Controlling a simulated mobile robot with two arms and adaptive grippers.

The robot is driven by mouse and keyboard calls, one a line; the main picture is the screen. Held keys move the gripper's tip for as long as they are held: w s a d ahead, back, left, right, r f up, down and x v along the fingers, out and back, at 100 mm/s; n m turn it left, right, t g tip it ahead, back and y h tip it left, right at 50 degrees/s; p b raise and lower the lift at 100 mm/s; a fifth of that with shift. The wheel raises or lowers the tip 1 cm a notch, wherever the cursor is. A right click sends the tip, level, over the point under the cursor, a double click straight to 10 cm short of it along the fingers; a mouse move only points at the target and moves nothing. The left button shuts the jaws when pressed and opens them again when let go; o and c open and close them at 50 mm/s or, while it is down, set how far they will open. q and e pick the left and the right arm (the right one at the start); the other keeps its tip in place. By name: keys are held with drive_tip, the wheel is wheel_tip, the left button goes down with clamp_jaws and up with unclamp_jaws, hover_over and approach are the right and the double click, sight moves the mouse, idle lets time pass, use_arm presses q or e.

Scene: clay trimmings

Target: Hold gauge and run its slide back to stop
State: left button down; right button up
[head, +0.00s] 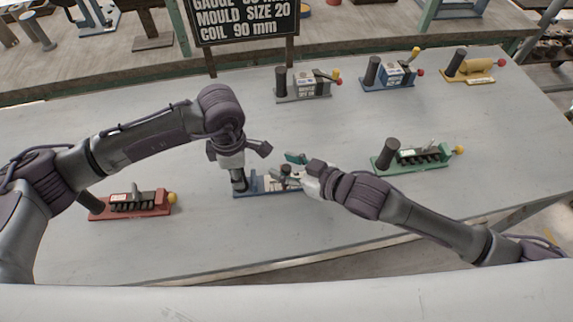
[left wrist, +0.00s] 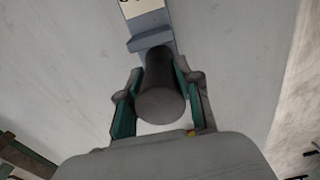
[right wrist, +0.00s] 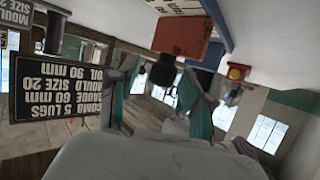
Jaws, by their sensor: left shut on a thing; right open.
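The near blue gauge (head: 247,191) lies on the grey table in the middle of the head view. My left gripper (head: 238,178) is shut around its upright dark cylindrical handle; the handle (left wrist: 160,95) stands between the green-lined fingers in the left wrist view. My right gripper (head: 287,167) is open over the gauge's right part, its fingers on either side of a small dark part. In the right wrist view its fingers (right wrist: 163,105) are spread.
Other gauges stand on the table: red (head: 150,210) at left, green (head: 410,164) at right, grey (head: 303,97), blue (head: 388,84) and yellow (head: 468,77) at the back. A dark sign (head: 243,20) stands behind. The table between the rows is bare.

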clamp_jaws()
idle(0.3)
drive_tip(key=shift+s+a, duration=0.15)
drive_tip(key=shift+a, duration=1.65)
use_arm(q)
drive_tip(key=shift+d, duration=0.1)
use_arm(e)
unclamp_jaws()
drive_tip(key=shift+d, duration=0.15)
